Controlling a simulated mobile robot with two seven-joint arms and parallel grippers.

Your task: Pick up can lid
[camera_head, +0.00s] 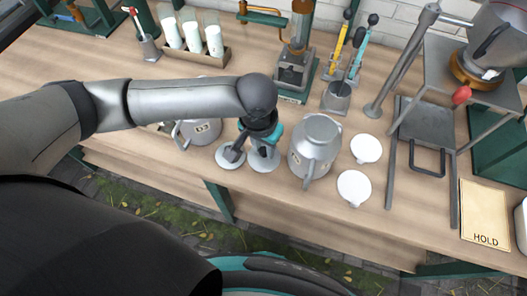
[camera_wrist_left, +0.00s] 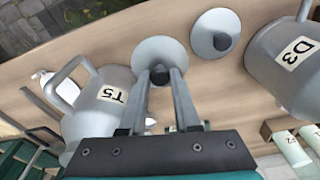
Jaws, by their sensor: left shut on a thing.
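My left gripper (camera_head: 259,151) points down between two metal cans. Its fingers (camera_wrist_left: 162,76) are shut on the dark knob of a round grey can lid (camera_wrist_left: 158,48); this lid also shows under the gripper in the head view (camera_head: 265,164). I cannot tell whether the lid touches the table. A second grey lid with a dark knob (camera_wrist_left: 214,33) lies beside it, partly covered by the gripper in the head view (camera_head: 224,160). The can marked T5 (camera_wrist_left: 104,100) stands right of the gripper in the head view (camera_head: 318,135). The can marked D3 (camera_wrist_left: 280,65) is on the other side. My right gripper is out of view.
A metal stand (camera_head: 425,130) and a HOLD board (camera_head: 485,212) are at right.

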